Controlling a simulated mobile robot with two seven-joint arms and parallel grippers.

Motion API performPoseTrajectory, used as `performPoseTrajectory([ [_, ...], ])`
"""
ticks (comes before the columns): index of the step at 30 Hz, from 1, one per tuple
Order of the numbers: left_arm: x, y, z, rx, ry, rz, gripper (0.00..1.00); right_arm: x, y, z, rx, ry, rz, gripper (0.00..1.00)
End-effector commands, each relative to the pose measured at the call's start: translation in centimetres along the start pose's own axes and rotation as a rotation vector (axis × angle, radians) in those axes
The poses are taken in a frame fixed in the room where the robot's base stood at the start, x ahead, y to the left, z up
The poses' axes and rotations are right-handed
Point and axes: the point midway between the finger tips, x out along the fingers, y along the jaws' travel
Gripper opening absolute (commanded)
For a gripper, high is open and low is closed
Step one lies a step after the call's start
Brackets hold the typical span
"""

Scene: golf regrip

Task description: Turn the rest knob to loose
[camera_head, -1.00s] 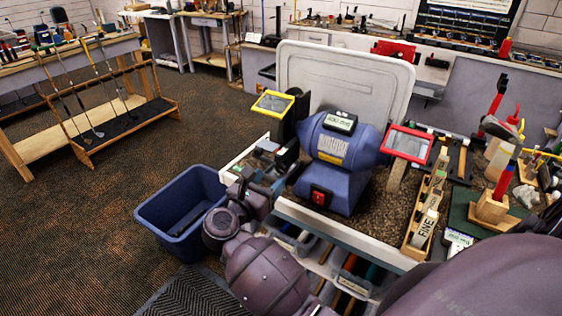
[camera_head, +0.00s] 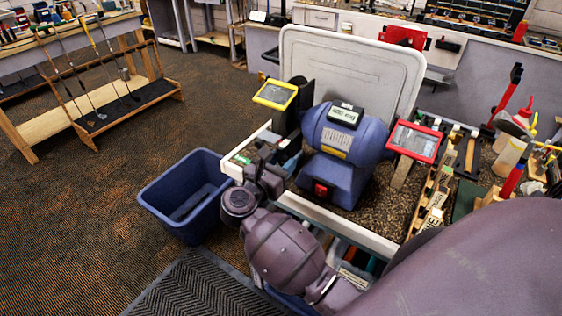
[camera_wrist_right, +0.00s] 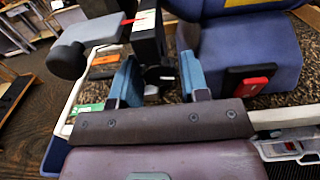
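The blue bench grinder (camera_head: 345,150) stands on the bench, its red switch (camera_head: 320,189) facing front. In the right wrist view the grinder (camera_wrist_right: 245,45) fills the upper right. A dark rest knob (camera_wrist_right: 158,75) shows below a black upright (camera_wrist_right: 147,38) beside a grey rest part (camera_wrist_right: 98,29) with a red pointer. My right gripper (camera_wrist_right: 160,77) is open, its blue fingers on either side of the knob. Contact cannot be told. In the head view my right gripper (camera_head: 284,172) is at the grinder's left side, partly hidden by its wrist. My left gripper is not in view.
A blue bin (camera_head: 185,198) stands on the floor left of the bench. A yellow-framed shield (camera_head: 274,95) and a red-framed shield (camera_head: 414,141) flank the grinder. A pale panel (camera_head: 350,62) stands behind. Bottles and tools crowd the right side.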

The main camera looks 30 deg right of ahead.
Motion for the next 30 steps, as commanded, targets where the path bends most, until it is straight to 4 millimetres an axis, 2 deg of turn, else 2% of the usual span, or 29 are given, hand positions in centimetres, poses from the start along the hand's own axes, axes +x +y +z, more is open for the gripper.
performPoseTrajectory([
  [1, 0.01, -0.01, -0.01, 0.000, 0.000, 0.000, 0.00, 0.00, 0.00, 0.01, 0.000, 0.000, 0.000, 0.34],
  [6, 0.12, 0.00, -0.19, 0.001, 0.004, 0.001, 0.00, 0.00, 0.00, 0.01, 0.000, 0.000, 0.000, 0.08],
  [13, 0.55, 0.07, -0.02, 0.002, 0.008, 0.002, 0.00, -0.06, 0.02, -0.14, -0.039, 0.004, -0.001, 0.08],
  [24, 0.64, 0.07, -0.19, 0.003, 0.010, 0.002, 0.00, 0.03, -0.06, 0.14, -0.270, 0.000, -0.002, 0.08],
  [30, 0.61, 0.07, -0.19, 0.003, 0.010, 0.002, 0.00, 0.04, -0.03, 0.12, -0.296, -0.002, -0.001, 0.08],
])
